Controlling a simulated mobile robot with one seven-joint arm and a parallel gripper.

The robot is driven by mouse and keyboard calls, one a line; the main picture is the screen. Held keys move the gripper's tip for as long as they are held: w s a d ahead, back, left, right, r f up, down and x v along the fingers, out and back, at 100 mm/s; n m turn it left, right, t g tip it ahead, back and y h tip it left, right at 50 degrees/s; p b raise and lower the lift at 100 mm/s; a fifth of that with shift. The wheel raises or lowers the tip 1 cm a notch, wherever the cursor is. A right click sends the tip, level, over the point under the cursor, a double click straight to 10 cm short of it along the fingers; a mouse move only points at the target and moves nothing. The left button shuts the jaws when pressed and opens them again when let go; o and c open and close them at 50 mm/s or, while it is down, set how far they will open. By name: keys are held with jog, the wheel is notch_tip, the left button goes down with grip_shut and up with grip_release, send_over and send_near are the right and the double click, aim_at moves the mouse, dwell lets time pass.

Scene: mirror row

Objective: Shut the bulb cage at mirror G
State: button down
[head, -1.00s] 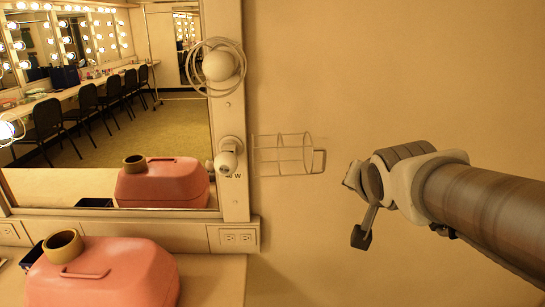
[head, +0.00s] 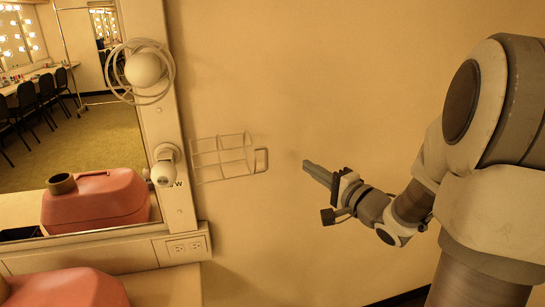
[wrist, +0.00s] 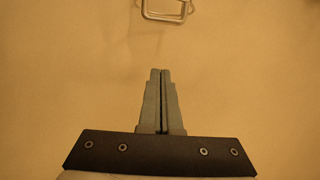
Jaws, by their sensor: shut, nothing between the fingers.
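The bulb cage (head: 222,158) is a white wire basket standing open, swung out to the right of the mirror frame. Its small wire handle (head: 261,160) is at its right end; a wire loop of it also shows at the top of the wrist view (wrist: 166,8). The bare bulb in its socket (head: 165,165) is on the frame left of the cage, with a letter that looks like W beside it. My gripper (head: 306,166) is shut and empty, to the right of the handle and apart from it. In the wrist view its fingers (wrist: 160,72) are together, pointing toward the loop.
A second bulb with wire rings (head: 143,70) is above on the frame. A pink case (head: 70,288) stands on the counter at the lower left and is mirrored in the glass (head: 95,200). An outlet (head: 187,249) is below. The wall around my gripper is clear.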

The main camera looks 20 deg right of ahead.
jog(key=w+a, duration=0.6)
jog(key=shift+w+a+b, duration=0.25)
jog(key=shift+w+b, duration=0.05)
jog(key=shift+w, duration=0.05)
jog(key=shift+s+a, duration=0.1)
dwell(0.5)
jog(key=shift+s+a+m+h+b, duration=0.2)
jog(key=shift+s+m+h+b, duration=0.1)
jog(key=shift+s+b, duration=0.1)
